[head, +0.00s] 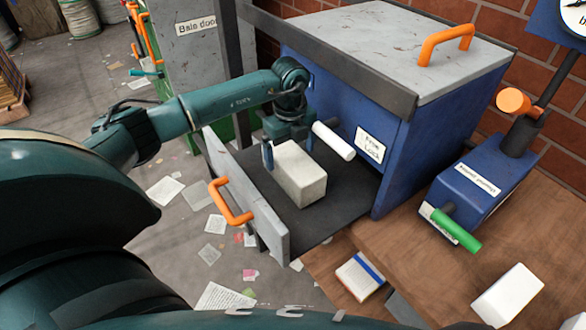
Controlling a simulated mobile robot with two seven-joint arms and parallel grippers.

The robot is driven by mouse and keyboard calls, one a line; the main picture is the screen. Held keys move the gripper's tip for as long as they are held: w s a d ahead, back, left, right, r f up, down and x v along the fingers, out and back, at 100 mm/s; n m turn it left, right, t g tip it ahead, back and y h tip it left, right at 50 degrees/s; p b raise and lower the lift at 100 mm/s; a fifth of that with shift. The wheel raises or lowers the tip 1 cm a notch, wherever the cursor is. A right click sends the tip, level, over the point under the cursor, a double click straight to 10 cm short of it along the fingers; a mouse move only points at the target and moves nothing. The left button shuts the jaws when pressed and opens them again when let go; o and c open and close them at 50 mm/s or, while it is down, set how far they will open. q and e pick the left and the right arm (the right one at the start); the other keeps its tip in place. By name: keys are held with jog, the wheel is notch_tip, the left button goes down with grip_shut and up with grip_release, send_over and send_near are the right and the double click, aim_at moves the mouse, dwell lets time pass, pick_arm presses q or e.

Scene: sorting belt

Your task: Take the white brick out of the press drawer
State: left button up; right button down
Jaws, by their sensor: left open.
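The white brick (300,178) lies on the dark floor of the press drawer (334,212), which is pulled out of the blue press. My left gripper (286,150) points down at the brick's far end and is open. One blue finger shows at the brick's left side; the other is mostly hidden, and I cannot tell whether either touches. The drawer's grey front (245,190) carries an orange handle (230,203). My right gripper is not in view.
A white handle (334,141) sticks out close to my left gripper, beside the label on the press (340,105). A blue device with a green handle (458,230) stands at right. Another white block (508,295) and a small blue-and-white item (360,276) lie on the wooden top.

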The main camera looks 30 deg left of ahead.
pick_arm(q)
jog(key=shift+s+a+f+p, duration=0.1)
jog(key=shift+f+p, duration=0.25)
jog(key=shift+f, duration=2.35)
jog(key=shift+c, duration=0.4)
jog(key=shift+r, duration=0.1)
jog(key=c, duration=1.2)
